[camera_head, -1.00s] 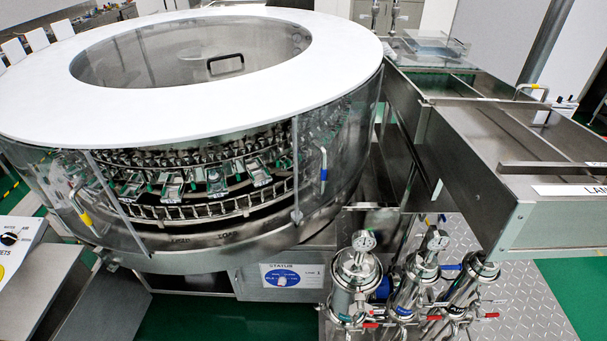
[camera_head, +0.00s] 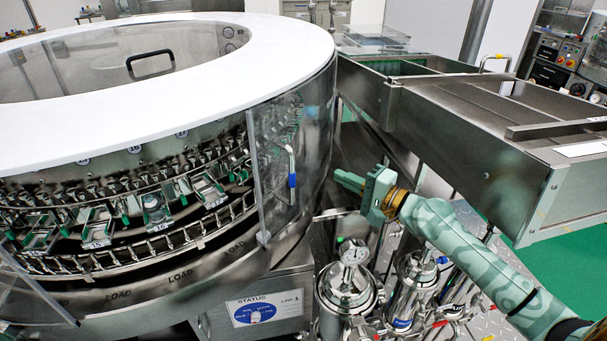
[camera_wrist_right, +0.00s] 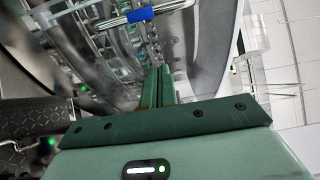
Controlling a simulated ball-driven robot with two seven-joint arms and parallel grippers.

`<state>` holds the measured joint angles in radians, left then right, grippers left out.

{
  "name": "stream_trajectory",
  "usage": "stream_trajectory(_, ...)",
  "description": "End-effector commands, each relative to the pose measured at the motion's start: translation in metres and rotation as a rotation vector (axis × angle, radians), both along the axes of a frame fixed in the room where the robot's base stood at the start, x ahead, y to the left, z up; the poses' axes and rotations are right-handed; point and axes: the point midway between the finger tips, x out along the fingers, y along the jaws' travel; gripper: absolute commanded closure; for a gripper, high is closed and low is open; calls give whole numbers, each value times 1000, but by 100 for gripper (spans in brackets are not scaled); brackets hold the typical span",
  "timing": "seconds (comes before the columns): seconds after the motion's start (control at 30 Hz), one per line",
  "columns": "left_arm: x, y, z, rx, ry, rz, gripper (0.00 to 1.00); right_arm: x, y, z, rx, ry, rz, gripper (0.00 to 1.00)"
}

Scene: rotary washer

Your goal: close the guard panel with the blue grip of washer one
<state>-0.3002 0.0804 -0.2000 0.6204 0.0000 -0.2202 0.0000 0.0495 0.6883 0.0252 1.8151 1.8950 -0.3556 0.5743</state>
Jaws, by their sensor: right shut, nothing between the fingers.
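The washer (camera_head: 170,265) is a round steel machine with a white top ring and clear curved panels. The guard panel (camera_head: 305,140) with the blue grip stands at the right end of the open front gap. Its blue grip (camera_head: 292,180) is on an upright metal handle, also seen in the right wrist view (camera_wrist_right: 140,15). My right gripper (camera_head: 348,181) is shut and empty, to the right of the handle and apart from it. In the wrist view its fingertips (camera_wrist_right: 160,72) point toward the panel, below the handle in the picture. My left gripper is not in view.
Steel filter housings with a gauge (camera_head: 354,252) stand below my right arm. A steel chute (camera_head: 480,130) runs along the right, above and behind the arm. A status plate (camera_head: 265,308) is on the washer's base. Inside the open front are racks with several clamps (camera_head: 150,205).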

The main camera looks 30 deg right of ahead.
Motion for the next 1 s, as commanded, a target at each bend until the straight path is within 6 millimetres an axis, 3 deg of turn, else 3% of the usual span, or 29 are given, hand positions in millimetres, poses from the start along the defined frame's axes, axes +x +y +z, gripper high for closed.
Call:
stream_trajectory(0.3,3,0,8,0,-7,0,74,60,29,2,-1,-1,0,100)
stream_trajectory(0.6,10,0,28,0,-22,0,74,51,62,1,-1,1,-1,100)
stream_trajectory(1.0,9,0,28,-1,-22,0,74,50,65,-1,-3,1,-1,100)
